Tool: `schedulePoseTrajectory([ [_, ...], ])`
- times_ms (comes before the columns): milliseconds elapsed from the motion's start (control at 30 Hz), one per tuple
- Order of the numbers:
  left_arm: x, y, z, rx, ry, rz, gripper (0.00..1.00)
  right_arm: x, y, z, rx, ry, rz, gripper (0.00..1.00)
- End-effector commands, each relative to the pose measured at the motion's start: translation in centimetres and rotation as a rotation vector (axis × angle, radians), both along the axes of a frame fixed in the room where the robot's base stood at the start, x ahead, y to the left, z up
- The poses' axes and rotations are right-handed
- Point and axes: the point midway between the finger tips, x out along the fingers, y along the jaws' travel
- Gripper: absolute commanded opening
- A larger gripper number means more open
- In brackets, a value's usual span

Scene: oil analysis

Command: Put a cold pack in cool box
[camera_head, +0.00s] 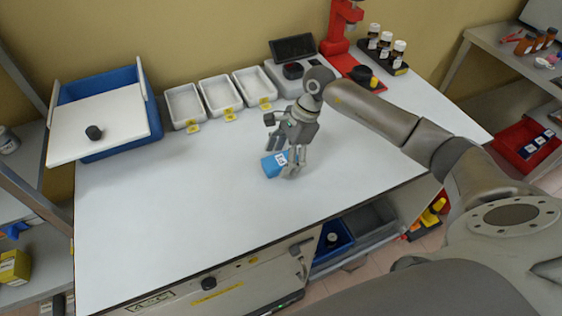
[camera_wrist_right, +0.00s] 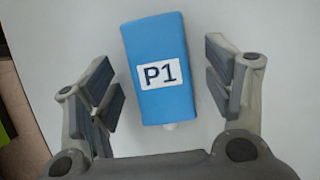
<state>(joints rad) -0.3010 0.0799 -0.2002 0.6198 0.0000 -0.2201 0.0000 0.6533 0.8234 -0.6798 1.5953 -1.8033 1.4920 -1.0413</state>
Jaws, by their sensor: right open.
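A blue cold pack with a white label reading P1 (camera_head: 272,167) lies on the white table near its middle. In the right wrist view the cold pack (camera_wrist_right: 157,47) lies between my open fingers, with a gap on both sides. My right gripper (camera_head: 289,160) is open and low over the pack, partly covering it in the head view. It also shows in the right wrist view (camera_wrist_right: 165,95). The cool box (camera_head: 124,151) is a blue box at the table's back left, with a white lid (camera_head: 105,112) resting askew on top. My left gripper is out of view.
Several white trays (camera_head: 221,94) with yellow tags line the table's back edge. A scale (camera_head: 291,60), a red device (camera_head: 340,30) and a black rack of vials (camera_head: 385,55) stand at the back right. The table's left and front area is clear.

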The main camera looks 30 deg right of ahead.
Motion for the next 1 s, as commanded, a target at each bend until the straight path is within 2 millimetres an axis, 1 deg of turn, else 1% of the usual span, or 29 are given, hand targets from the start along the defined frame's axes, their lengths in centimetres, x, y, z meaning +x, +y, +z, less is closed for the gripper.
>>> schedulePoseTrajectory([
  [600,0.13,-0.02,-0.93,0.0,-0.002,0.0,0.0,0.02,-0.03,-0.46,0.0,-0.001,0.0,0.74],
  [933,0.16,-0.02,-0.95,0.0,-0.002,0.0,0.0,0.01,-0.01,-0.44,0.0,0.0,0.0,0.74],
  [1000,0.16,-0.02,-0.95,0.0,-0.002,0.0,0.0,0.01,-0.02,-0.44,0.0,0.0,0.0,0.65],
])
